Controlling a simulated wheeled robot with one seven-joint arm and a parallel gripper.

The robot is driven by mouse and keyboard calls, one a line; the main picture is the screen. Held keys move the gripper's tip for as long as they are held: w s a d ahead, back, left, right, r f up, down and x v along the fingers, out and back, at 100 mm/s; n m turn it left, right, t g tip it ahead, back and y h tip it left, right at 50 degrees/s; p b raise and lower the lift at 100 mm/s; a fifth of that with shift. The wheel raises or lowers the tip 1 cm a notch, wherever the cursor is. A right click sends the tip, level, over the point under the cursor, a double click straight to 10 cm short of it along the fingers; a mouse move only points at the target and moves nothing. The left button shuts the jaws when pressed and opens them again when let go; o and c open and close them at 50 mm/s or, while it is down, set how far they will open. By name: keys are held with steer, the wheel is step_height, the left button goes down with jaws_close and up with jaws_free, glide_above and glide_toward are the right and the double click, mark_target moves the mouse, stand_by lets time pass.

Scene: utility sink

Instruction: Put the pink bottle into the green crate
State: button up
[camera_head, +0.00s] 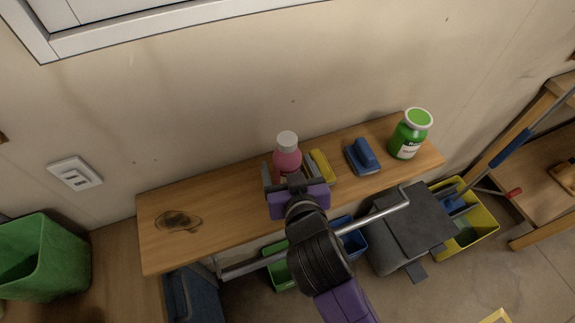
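The pink bottle (287,158), with a white cap, stands upright on the wooden shelf near the wall. My gripper (288,176) comes in from the front, with its grey fingers spread to the left and right of the bottle. The fingers look apart from the bottle's sides, though the gripper body hides its lower part. A green crate (42,262) stands at the far left on a wooden surface, cut off by the picture edge. Its inside is only partly seen.
A yellow-and-grey brush (321,167), a blue brush (364,155) and a green jar (410,134) stand right of the bottle. A dark stain (178,222) marks the otherwise bare left shelf. A metal rail (250,264) runs in front. A smaller green bin (279,268) sits below.

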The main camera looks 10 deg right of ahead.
steer(key=shift+r, duration=0.3)
steer(key=b+v, duration=0.2)
steer(key=v, duration=1)
steer(key=s+d+f, duration=0.4)
steer(key=s+d, duration=0.1)
steer(key=s, duration=0.2)
steer(key=s+d+f, duration=0.4)
steer(key=s+d, duration=0.2)
steer(key=s, duration=0.2)
steer(key=s+d+r+m+t+h, duration=0.1)
steer(key=s+d+r, duration=0.2)
steer(key=s, duration=0.4)
steer(key=shift+d, duration=0.35)
steer(key=shift+o, duration=0.6)
steer(key=shift+s+d+r, duration=0.15)
steer(key=shift+s+r, duration=0.1)
steer(key=shift+s, duration=0.15)
